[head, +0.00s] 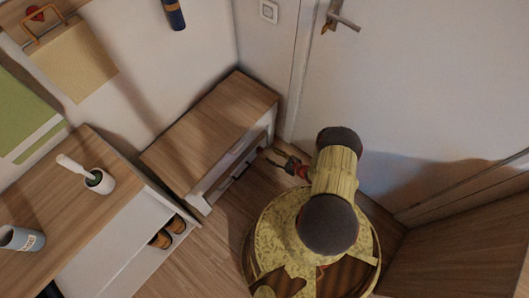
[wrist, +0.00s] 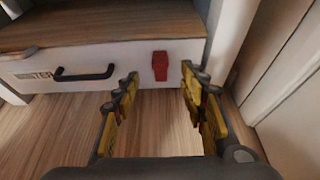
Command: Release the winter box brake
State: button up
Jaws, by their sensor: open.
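The white box front (wrist: 115,65) sits low under a wooden top in the wrist view, with a black bar handle (wrist: 84,73) and a partly readable label (wrist: 36,76) ending in "TER". A red brake tab (wrist: 160,65) stands upright on the right part of this front. My gripper (wrist: 160,77) is open and empty, its yellow-and-grey fingers either side of the tab's line in the picture. Contact with the tab cannot be seen. In the head view my gripper (head: 287,165) is low beside the front of the wooden-topped low unit (head: 210,128); the tab cannot be made out there.
A white door (head: 400,90) stands behind and right of my arm. A wooden desk (head: 75,200) with a brush in a cup (head: 98,180) and an open compartment holding shoes (head: 165,235) is at left. Wood floor (head: 215,225) is clear before the low unit.

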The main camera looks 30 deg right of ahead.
aim_at(262, 150)
jog(key=b+x, duration=0.2)
jog(key=x, duration=0.5)
jog(key=shift+w+f, duration=0.1)
jog(key=shift+w, duration=0.05)
jog(key=shift+c, duration=0.2)
grip_shut()
dwell(0.6)
